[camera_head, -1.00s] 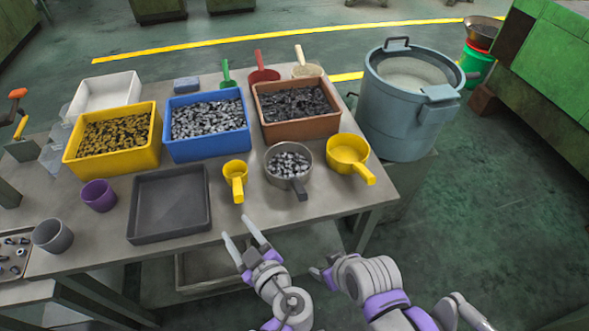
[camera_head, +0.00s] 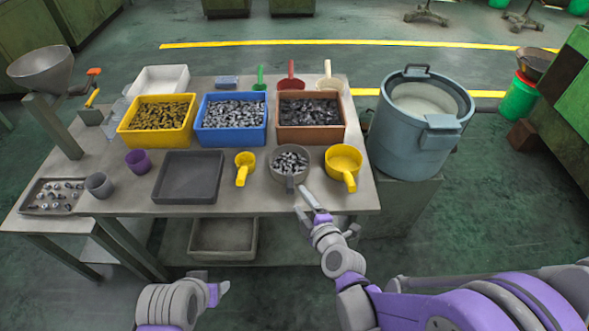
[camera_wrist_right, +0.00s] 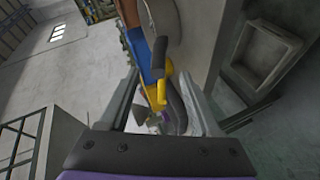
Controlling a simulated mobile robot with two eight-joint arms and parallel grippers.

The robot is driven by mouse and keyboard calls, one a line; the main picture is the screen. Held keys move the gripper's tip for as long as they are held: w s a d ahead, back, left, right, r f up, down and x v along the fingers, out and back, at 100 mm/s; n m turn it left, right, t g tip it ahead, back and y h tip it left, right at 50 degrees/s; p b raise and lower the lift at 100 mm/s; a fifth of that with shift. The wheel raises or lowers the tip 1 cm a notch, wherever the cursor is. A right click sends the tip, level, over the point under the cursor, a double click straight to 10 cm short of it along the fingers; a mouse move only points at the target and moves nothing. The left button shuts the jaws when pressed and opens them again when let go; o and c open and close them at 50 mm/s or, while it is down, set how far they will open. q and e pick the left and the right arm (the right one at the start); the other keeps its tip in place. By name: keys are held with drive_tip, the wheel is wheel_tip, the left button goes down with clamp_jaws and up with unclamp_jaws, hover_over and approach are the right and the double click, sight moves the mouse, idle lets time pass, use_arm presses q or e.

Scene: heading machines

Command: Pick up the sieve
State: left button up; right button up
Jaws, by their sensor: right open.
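The sieve looks to be the round grey pan (camera_head: 290,160) with a dark handle, holding silver metal parts near the table's front edge in the head view. My right gripper (camera_head: 304,201) is open and empty just in front and slightly right of the handle end, apparently apart from it.
Yellow scoops stand left (camera_head: 243,166) and right (camera_head: 344,160) of the pan. A dark tray (camera_head: 188,196) lies further left. Yellow (camera_head: 133,135), blue (camera_head: 233,143) and brown (camera_head: 310,132) bins stand behind. A large blue-grey drum (camera_head: 410,150) stands right of the table.

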sight(290, 185)
drive_tip(key=x, duration=0.9)
drive_tip(key=shift+w, duration=0.2)
drive_tip(key=shift+r, duration=0.1)
clamp_jaws()
